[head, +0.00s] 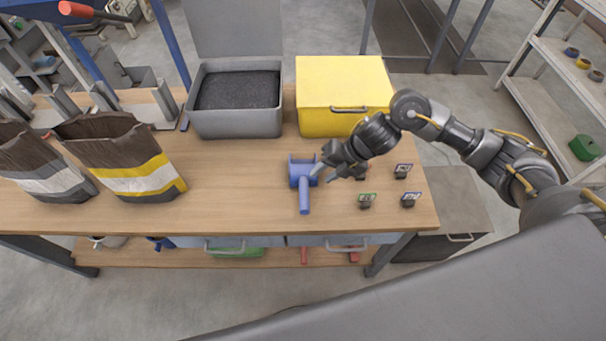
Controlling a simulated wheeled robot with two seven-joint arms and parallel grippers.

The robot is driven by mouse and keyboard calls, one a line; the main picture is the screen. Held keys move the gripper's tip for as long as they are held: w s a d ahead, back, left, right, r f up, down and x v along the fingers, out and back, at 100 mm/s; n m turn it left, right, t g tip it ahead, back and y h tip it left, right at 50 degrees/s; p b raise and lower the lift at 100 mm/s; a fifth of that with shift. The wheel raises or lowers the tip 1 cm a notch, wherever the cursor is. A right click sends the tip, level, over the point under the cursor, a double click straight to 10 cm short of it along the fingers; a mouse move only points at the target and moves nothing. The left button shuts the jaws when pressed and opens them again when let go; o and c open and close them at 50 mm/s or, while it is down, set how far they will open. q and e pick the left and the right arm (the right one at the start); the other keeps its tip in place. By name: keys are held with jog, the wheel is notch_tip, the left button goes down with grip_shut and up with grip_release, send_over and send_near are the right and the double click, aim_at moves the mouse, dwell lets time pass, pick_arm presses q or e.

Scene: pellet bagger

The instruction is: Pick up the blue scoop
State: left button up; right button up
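The blue scoop (304,174) lies on the wooden workbench (240,205), right of its middle, with its handle pointing toward the front edge. My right gripper (322,176) reaches in from the right. Its two fingers are spread apart, one tip at the scoop's right side and the other further right over the bench. Whether a fingertip touches the scoop cannot be told. Nothing shows between the fingers. My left gripper is not in view.
Behind the scoop stand an open grey bin (237,123) of dark pellets and a closed yellow box (325,88). Several small tag holders (366,201) stand right of the scoop. Open bags (132,175) stand at the left. The bench between bags and scoop is clear.

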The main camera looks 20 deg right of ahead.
aim_at(306, 188)
jog(key=x, duration=0.5)
jog(key=shift+a+f+p, duration=0.15)
jog(key=shift+p, duration=0.15)
jog(key=x, duration=0.2)
jog(key=p+x, duration=0.1)
jog(key=x, duration=0.1)
jog(key=shift+s+a+f+p, duration=0.15)
jog(key=shift+f+p, duration=0.15)
jog(key=shift+a+f, duration=0.1)
jog(key=shift+f, duration=0.15)
jog(key=shift+c, duration=0.4)
grip_shut()
